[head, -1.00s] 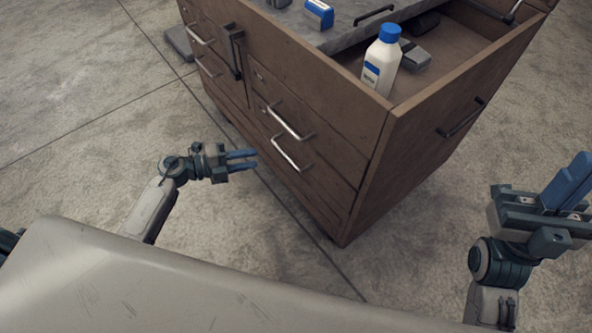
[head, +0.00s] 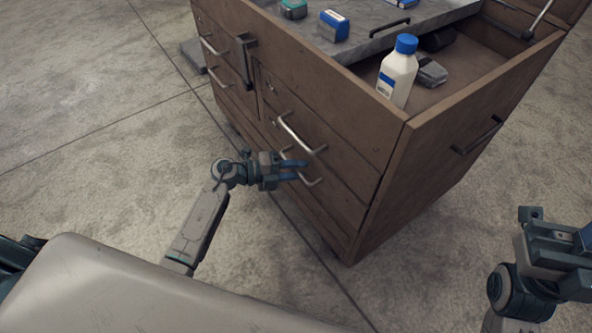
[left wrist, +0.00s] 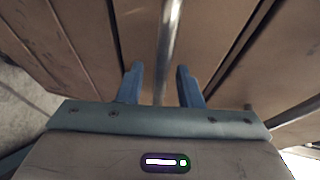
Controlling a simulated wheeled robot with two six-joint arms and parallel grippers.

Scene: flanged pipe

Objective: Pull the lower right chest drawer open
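The brown wooden chest (head: 440,165) stands at the centre right. Its lower right drawer (head: 338,200) looks shut, with a metal bar handle (head: 314,184) partly hidden by my left gripper. My left gripper (head: 304,170) is open at that handle, its blue fingers pointing at the drawer front. In the left wrist view, the handle bar (left wrist: 166,50) runs between the two spread fingertips (left wrist: 159,73), with a visible gap on each side. My right gripper (head: 586,240) is at the right edge, away from the chest, and its fingers are mostly cut off.
The upper right drawer handle (head: 300,134) is just above my left gripper. A white bottle with a blue cap (head: 397,72) stands in the chest's open top, near a blue box (head: 334,26) on a grey panel. The floor in front is clear.

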